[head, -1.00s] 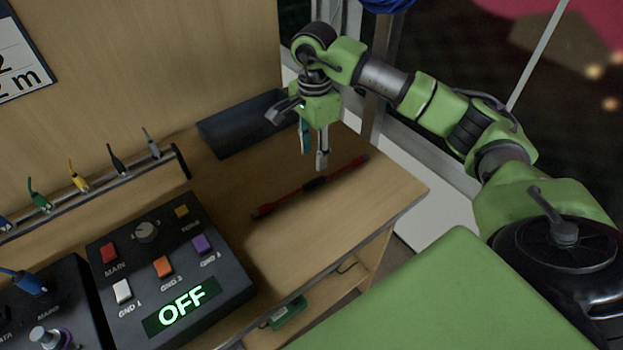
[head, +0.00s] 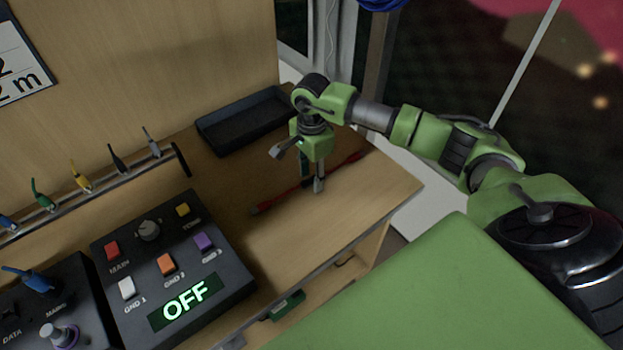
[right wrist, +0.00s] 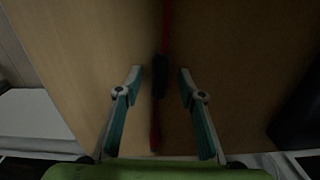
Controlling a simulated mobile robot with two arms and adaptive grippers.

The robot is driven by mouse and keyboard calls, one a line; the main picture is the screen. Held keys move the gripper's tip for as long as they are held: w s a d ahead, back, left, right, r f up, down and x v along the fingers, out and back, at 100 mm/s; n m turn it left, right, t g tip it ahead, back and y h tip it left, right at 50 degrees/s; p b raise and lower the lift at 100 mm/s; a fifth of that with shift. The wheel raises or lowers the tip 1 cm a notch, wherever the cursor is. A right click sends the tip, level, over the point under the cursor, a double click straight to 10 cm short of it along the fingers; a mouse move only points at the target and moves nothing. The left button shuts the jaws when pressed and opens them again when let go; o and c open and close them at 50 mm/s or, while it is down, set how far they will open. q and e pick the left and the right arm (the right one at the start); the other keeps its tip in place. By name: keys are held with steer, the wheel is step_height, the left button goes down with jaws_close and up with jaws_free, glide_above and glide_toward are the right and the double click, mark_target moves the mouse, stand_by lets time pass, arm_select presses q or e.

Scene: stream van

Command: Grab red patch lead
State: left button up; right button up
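The red patch lead (head: 283,201) lies on the wooden desk, running from lower left to upper right, with a dark middle part. My right gripper (head: 311,184) points down over the lead and hides its middle in the head view. In the right wrist view the lead (right wrist: 165,30) runs between the two parted fingers of my right gripper (right wrist: 160,80), and neither finger is closed on it. Whether the fingertips touch the desk I cannot tell. My left gripper is not in view.
A black tray (head: 246,121) stands behind the gripper against the back wall. A control box (head: 172,262) reading OFF sits at the left front. A rail (head: 95,190) with several coloured leads runs along the wall. The desk's right front part is clear.

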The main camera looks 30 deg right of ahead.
jaws_close()
steer(key=shift+r, duration=0.1)
